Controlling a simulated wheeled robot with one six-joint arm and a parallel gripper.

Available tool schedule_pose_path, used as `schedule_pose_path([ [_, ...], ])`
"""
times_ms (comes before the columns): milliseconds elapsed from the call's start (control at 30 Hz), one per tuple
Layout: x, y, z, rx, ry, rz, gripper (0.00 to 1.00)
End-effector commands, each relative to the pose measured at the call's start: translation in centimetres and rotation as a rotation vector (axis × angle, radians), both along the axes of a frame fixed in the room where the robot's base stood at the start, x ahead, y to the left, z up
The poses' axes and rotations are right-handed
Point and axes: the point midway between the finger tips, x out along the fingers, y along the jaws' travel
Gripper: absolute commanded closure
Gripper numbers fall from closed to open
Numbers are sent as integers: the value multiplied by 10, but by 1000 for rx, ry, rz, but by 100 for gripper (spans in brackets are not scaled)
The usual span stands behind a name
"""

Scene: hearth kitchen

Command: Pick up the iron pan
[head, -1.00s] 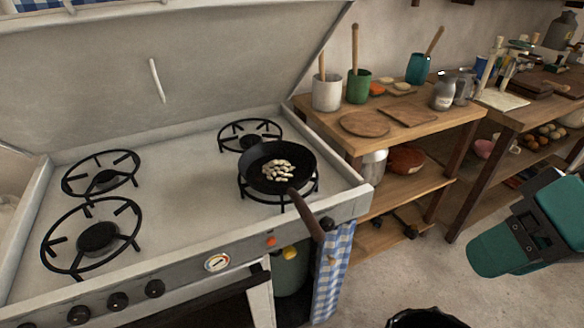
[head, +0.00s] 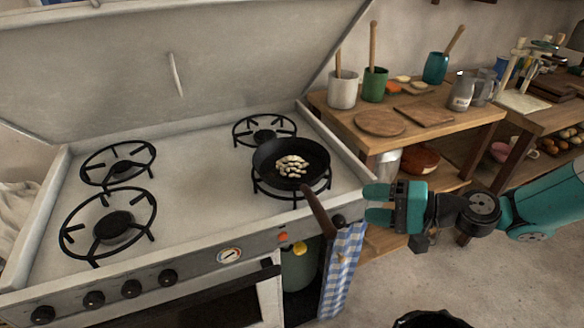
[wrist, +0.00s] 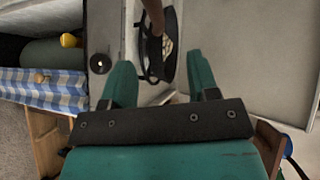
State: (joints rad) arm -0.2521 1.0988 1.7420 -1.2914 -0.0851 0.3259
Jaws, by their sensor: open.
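The black iron pan (head: 268,156) sits on the front right burner of the white stove, with pale pieces of food in it. Its brown handle (head: 320,214) sticks out over the stove's front edge. My gripper (head: 376,204) is open and empty, just right of the handle and apart from it, its fingers pointing left towards it. In the wrist view the pan (wrist: 171,62) shows partly at the top, beyond my two spread green fingers (wrist: 160,80). The handle (wrist: 154,14) there runs up out of the frame.
The stove (head: 190,180) has other burners, bare of pots, and a raised lid behind. A wooden shelf table (head: 350,122) with pots and boards stands right of it. A blue checked towel (head: 343,265) hangs at the stove's front. A black bin (head: 425,320) stands on the floor.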

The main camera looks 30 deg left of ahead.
Motion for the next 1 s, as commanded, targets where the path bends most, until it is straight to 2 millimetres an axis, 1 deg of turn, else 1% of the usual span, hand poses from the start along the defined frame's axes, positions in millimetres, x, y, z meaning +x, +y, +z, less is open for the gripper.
schedule_pose_path([
  [33,-3,13,-1,0,-1,6,46],
  [100,-4,29,-5,-2,-1,5,46],
  [200,-6,50,-10,-1,-1,5,46],
  [300,-7,66,-15,-2,-1,4,46],
  [400,-8,76,-18,-2,-1,3,46],
  [567,-8,86,-21,-3,-2,2,46],
  [833,-11,122,-34,-2,-2,4,46],
  [900,-11,127,-36,-3,-2,2,46],
  [1000,-11,129,-37,-3,-2,1,46],
])
